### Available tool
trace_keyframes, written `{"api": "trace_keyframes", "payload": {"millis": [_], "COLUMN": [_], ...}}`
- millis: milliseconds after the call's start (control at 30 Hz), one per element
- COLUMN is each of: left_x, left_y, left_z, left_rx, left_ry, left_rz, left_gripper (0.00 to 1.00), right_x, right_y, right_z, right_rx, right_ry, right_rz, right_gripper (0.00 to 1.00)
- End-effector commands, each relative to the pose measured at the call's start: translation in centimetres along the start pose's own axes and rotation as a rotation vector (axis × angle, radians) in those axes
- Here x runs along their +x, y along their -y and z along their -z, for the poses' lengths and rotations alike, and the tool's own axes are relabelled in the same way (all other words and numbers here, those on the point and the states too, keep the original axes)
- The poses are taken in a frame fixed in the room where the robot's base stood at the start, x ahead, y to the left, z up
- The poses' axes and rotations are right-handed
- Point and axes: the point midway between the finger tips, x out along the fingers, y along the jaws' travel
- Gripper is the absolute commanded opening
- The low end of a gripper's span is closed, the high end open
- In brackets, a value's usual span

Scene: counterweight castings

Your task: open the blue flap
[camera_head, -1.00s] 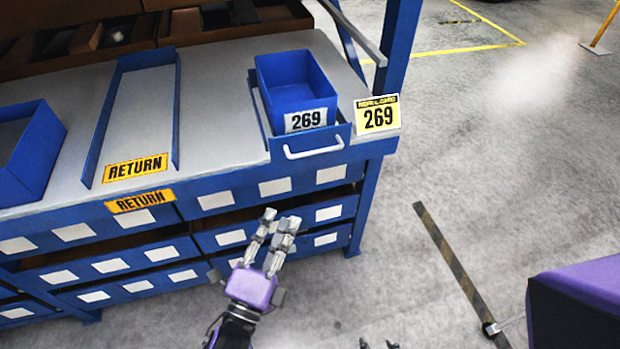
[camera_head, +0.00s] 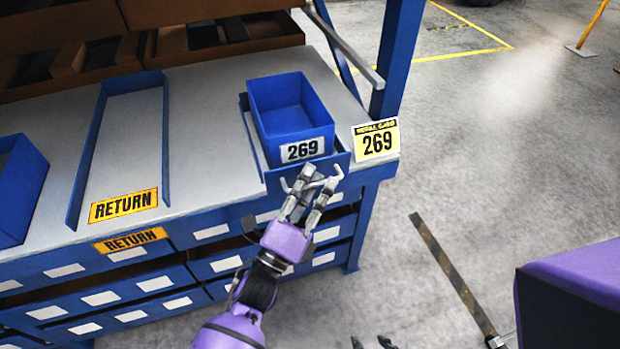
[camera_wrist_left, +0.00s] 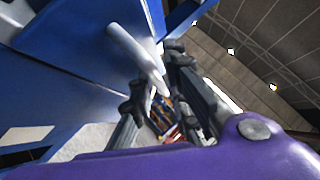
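The blue flap (camera_head: 275,186) is upright at the front edge of the bench, below the blue bin (camera_head: 290,105) labelled 269. Its white handle is partly hidden behind my left fingers in the head view; in the wrist view the pale handle bar (camera_wrist_left: 137,48) runs close to the fingertips, in front of blue panels. My left gripper (camera_head: 310,184) is at the handle with its fingers apart; I cannot tell whether the bar lies between them. The tips of my right gripper (camera_head: 372,343) show at the bottom edge, apart and away from the flap.
A yellow 269 card (camera_head: 376,140) stands right of the flap. A lane marked RETURN (camera_head: 124,205) and another blue bin (camera_head: 20,190) are on the left. A blue post (camera_head: 398,60) rises at the bench's right end. Floor to the right is mostly clear.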

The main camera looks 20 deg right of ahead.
Motion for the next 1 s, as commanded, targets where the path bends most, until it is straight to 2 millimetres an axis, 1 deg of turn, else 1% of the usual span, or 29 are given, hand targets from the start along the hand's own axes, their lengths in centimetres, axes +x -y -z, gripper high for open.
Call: {"api": "trace_keyframes", "payload": {"millis": [100,200,233,633,1000], "left_x": [0.0,-0.1,-0.1,-0.1,-0.5], "left_y": [0.0,0.0,0.0,-0.1,-0.5], "left_z": [0.0,0.0,0.0,0.0,0.4], "left_rx": [-0.001,-0.001,-0.001,0.002,0.043], "left_ry": [0.0,0.0,0.0,0.001,0.001], "left_rz": [-0.001,-0.001,-0.001,0.0,0.04], "left_gripper": [0.15,0.02,0.0,0.0,0.0], "right_x": [0.0,0.0,0.0,0.1,0.7], "right_y": [0.0,0.1,0.1,0.1,-0.5], "right_z": [0.0,0.1,0.1,0.1,-2.1], "right_rx": [0.0,0.002,0.002,0.015,0.007], "right_ry": [-0.001,-0.002,-0.002,-0.004,0.018], "right_rz": [0.001,0.0,0.0,-0.005,-0.015], "right_gripper": [0.4,0.4,0.4,0.4,0.4]}}
